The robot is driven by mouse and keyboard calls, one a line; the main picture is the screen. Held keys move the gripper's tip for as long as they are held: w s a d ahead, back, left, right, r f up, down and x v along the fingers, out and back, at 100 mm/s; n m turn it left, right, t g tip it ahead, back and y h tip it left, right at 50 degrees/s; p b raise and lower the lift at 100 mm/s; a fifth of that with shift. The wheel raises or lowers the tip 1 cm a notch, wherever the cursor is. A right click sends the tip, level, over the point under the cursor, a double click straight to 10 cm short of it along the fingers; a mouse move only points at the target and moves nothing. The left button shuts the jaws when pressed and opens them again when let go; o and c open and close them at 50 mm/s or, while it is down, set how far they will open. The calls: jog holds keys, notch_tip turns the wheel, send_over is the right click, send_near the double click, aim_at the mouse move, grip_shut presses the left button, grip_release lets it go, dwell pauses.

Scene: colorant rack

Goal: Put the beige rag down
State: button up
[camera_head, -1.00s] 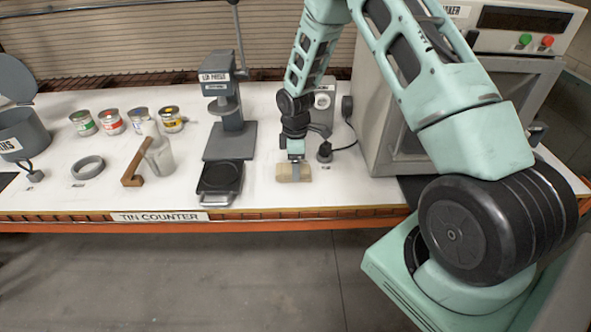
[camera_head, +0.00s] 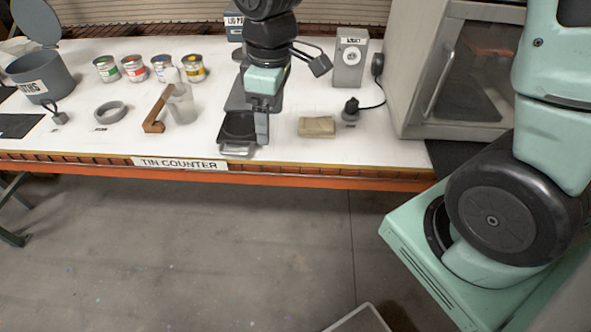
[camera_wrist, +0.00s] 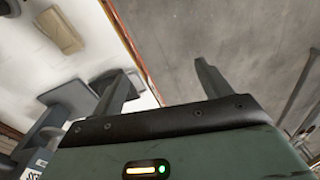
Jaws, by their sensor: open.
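The beige rag (camera_head: 317,126) lies folded on the white counter (camera_head: 345,150), right of the lid press. It also shows in the wrist view (camera_wrist: 60,31), at the upper left, apart from my fingers. My gripper (camera_head: 262,125) is up and to the left of the rag, in front of the press base. In the wrist view my gripper (camera_wrist: 165,80) has its two fingers spread wide, with nothing between them.
The lid press tray (camera_head: 238,128) is behind my gripper. A plug with a cord (camera_head: 351,108) and a grey boxed device (camera_head: 350,62) stand near the rag. A wooden-handled clear jug (camera_head: 180,104), a grey ring (camera_head: 110,112) and several tins (camera_head: 162,68) are left. The shaker cabinet (camera_head: 465,75) bounds the right.

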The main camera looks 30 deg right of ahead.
jog(key=s+a+r+m, duration=0.1)
jog(key=s+a, duration=0.1)
jog(key=s, duration=0.7)
jog(key=s+a+r, duration=0.1)
jog(key=s+a, duration=0.2)
jog(key=s, duration=0.5)
jog(key=shift+s+a+r+m, duration=0.25)
jog(key=shift+s+m, duration=0.1)
jog(key=shift+m, duration=0.05)
notch_tip(320, 180, down, 4)
jog(key=b, duration=0.4)
jog(key=shift+w+f, duration=0.1)
